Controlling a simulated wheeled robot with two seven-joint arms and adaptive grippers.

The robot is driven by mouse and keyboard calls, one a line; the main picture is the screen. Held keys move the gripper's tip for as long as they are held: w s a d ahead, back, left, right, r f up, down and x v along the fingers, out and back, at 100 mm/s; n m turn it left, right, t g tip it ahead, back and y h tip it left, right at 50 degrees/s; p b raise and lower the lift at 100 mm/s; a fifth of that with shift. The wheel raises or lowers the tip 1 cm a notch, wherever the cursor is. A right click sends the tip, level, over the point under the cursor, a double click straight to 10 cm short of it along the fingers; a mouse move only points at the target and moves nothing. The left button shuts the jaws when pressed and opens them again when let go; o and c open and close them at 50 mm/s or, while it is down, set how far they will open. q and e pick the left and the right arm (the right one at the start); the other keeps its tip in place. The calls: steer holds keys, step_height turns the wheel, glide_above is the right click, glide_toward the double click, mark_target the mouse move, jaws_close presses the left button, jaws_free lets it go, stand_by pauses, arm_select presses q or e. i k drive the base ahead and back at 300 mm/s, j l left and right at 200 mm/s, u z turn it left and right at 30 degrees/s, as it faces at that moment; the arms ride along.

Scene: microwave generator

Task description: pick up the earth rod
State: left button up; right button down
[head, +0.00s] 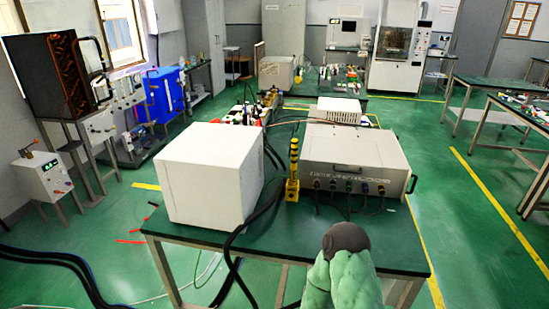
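A slim upright yellow piece with dark bands (293,170) stands on the dark green table (300,252), between a white box and a grey instrument. It is the only rod-like thing I can make out on this table, but I cannot tell for sure that it is the earth rod. A thick black cable runs close by its left side.
The white box (205,180) fills the table's left part; the grey instrument (355,160) fills the right. A lumpy green shape with a dark round top (345,265), unclear to me, covers the near edge. Black cables (240,240) hang in front. Green floor is open at right.

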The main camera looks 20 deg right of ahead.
mark_target(294, 142)
steer(key=l+z, duration=0.1)
steer(key=z, duration=0.6)
steer(key=l+z, duration=0.1)
steer(key=z, duration=0.3)
steer(key=i, duration=0.05)
